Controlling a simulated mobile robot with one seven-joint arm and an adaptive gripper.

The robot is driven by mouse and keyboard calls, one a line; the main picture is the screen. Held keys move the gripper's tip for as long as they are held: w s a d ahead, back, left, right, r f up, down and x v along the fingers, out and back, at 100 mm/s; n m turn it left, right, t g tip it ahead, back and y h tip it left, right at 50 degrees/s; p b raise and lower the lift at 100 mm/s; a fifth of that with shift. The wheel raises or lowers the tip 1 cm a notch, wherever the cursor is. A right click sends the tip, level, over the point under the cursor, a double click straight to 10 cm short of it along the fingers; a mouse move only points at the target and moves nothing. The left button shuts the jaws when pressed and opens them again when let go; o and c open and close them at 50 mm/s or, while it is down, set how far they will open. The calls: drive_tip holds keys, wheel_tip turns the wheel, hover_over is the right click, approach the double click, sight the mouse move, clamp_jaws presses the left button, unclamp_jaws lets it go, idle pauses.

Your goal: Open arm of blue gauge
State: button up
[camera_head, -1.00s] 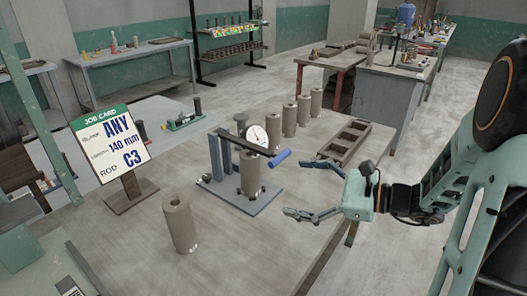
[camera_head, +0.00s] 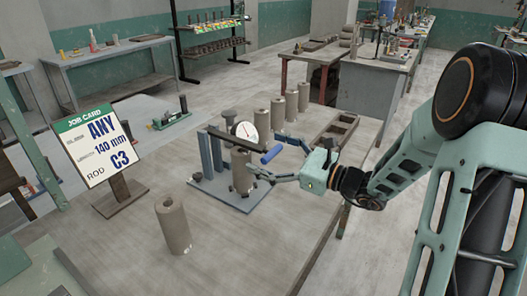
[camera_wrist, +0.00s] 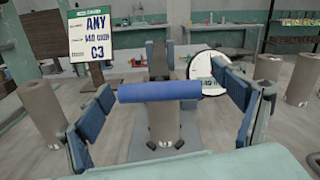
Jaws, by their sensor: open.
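The blue gauge (camera_head: 230,199) stands on the table, with twin blue-grey posts, a dark arm (camera_head: 232,139) reaching across and a white dial (camera_head: 246,131). The arm ends in a blue cylindrical handle (camera_head: 271,154). A grey-brown clay cylinder (camera_head: 241,172) stands under the arm. My gripper (camera_head: 266,157) is open at the handle's right side, fingers pointing left towards it. In the wrist view, the handle (camera_wrist: 160,92) lies level between the two spread fingers (camera_wrist: 165,115), in front of the clay cylinder (camera_wrist: 157,125). I cannot tell whether either finger touches it.
A loose clay cylinder (camera_head: 173,225) stands at the table's front left. Several more stand behind the gauge, beside a brown compartment tray (camera_head: 334,132). A job card (camera_head: 97,145) reading ANY, 140 mm, C3 stands on the left. The table's front middle is clear.

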drive_tip(key=shift+w+a, duration=0.3)
drive_tip(key=shift+a, duration=0.2)
drive_tip(key=c, duration=2)
drive_tip(key=shift+o, duration=0.2)
